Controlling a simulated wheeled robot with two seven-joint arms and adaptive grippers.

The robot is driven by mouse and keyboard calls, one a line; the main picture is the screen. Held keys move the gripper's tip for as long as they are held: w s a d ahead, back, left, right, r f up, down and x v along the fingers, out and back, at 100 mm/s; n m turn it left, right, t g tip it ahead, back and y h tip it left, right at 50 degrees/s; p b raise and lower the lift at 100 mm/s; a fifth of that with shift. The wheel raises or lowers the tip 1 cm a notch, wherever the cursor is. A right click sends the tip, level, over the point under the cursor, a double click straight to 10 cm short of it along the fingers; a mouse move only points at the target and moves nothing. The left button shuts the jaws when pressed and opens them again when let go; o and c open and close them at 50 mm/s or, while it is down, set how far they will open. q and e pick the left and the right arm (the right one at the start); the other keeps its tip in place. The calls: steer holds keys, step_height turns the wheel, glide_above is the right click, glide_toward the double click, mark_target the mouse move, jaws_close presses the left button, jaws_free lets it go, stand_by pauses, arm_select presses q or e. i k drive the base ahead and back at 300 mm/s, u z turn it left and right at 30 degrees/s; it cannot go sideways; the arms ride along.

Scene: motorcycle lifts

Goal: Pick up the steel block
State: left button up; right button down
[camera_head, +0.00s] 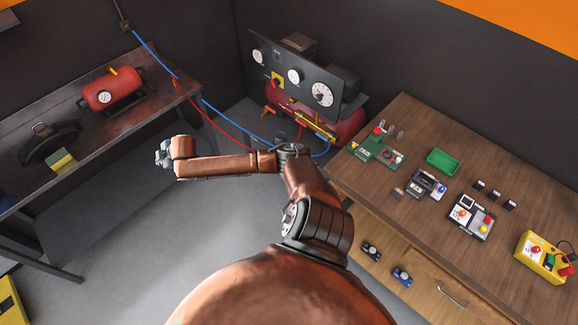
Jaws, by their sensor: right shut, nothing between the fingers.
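My right arm reaches up from the bottom of the view and bends at the elbow. Its forearm points left, ending in the right gripper (162,154) above the grey floor, close to the left bench. The right gripper is shut and empty, touching nothing. My left gripper is not in view. I cannot pick out the steel block with certainty. A small greyish-brown block (398,193) lies on the wooden table (360,190) at the right, too small to identify. The right gripper is far from that table.
The dark left bench (150,105) bears a red tank (112,92) and a yellow-green sponge (62,161). A gauge panel (290,80) stands at the back with hoses. A green tray (443,162), small devices and a yellow box (541,258) occupy the right table. Floor between is open.

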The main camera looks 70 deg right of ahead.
mark_target(396, 193)
steer(key=z, duration=3.9)
